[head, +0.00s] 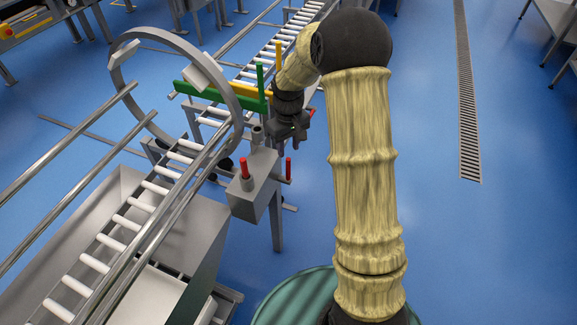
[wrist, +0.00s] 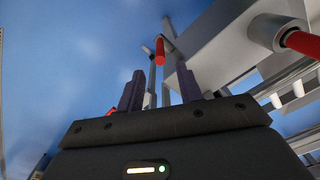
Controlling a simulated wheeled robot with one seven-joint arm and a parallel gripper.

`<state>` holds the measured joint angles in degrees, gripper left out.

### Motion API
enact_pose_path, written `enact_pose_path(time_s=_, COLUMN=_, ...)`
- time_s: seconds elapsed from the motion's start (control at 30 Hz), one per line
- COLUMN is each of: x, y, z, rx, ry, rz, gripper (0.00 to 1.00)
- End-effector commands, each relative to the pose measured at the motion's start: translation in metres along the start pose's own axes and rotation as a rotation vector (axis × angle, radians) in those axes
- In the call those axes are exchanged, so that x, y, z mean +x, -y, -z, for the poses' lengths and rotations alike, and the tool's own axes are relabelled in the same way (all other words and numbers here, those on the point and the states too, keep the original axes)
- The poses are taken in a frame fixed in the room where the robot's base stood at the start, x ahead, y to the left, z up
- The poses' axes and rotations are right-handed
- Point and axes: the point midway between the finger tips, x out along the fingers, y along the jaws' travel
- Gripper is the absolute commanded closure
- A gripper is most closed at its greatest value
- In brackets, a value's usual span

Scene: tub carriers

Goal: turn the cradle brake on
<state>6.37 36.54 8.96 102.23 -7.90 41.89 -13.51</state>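The ring-shaped cradle (head: 131,55) stands around the roller track at the left in the head view. Beside it is a grey box (head: 262,190), with a red-tipped lever (head: 245,168) on top and a red-tipped rod (head: 289,170) at its right side. I cannot tell which of these is the brake. My gripper (head: 291,133) is just behind the box in the head view. In the wrist view its two dark fingers (wrist: 160,88) stand apart with nothing between them. A red grip (wrist: 160,50) on a rod shows beyond the fingertips, and the box (wrist: 215,45) is to the right.
A green bar (head: 205,98) and a yellow bar (head: 258,90) lie across the track by the ring. The roller conveyor (head: 150,187) runs from lower left to the top. Blue floor with a drain grate (head: 467,110) is open at the right.

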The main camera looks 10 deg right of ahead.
Motion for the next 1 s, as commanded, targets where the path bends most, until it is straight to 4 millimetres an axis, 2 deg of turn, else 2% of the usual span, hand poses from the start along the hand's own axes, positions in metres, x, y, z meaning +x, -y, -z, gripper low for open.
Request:
enact_pose_path(time_s=0.1, x=0.024, y=0.0, z=0.0, rx=0.0, ry=0.003, rz=0.001, gripper=0.64)
enact_pose_path(time_s=0.43, x=0.077, y=0.0, z=0.0, rx=0.001, ry=0.001, rz=0.0, gripper=0.64)
enact_pose_path(time_s=0.6, x=0.087, y=0.0, z=0.0, rx=0.001, ry=0.0, rz=0.0, gripper=0.64)
enact_pose_path(time_s=0.87, x=0.087, y=0.0, z=0.0, rx=0.0, ry=-0.001, rz=0.0, gripper=0.64)
enact_pose_path(time_s=1.0, x=0.087, y=0.0, z=0.0, rx=0.0, ry=-0.001, rz=0.0, gripper=0.91)
